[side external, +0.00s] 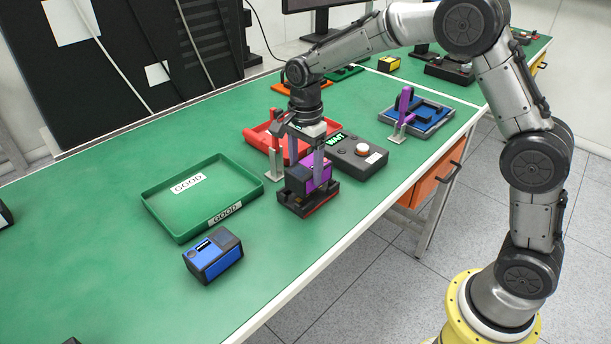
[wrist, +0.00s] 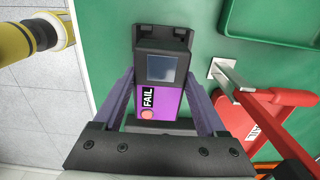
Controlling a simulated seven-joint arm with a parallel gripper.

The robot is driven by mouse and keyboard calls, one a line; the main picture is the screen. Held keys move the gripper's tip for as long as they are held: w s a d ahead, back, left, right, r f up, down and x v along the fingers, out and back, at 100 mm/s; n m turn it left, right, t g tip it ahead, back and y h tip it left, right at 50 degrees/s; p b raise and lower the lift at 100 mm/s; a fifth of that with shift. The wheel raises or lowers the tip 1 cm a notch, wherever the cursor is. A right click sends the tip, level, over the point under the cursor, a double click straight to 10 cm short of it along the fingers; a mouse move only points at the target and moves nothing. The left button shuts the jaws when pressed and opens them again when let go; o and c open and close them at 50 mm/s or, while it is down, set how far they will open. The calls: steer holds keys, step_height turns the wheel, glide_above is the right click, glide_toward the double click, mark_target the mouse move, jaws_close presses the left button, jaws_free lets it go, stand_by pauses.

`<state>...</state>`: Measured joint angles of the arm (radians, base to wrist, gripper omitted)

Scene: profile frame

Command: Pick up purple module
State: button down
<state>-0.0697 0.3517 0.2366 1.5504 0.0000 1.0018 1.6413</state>
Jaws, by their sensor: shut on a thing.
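The purple module (wrist: 166,103) has a black end with a grey screen, a "FAIL" label and a reddish dot in the wrist view. In the side view the purple module (side external: 321,178) sits in or just above a black holder (side external: 308,203) on the green table. My gripper (side external: 306,165) points down over it. In the wrist view my gripper's fingers (wrist: 163,105) are closed on both sides of the module. I cannot tell whether the module is lifted off the holder.
A green "GOOD" tray (side external: 160,207) and a blue module (side external: 213,256) are to the left. A red tray (side external: 262,137) and metal post stand close behind my gripper. A grey box with a screen (side external: 358,158) is to the right. Bare table lies front left.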

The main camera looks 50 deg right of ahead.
steer(key=s+r, duration=0.9)
steer(key=s, duration=0.5)
steer(key=shift+d+r, duration=0.4)
steer(key=shift+d, duration=0.05)
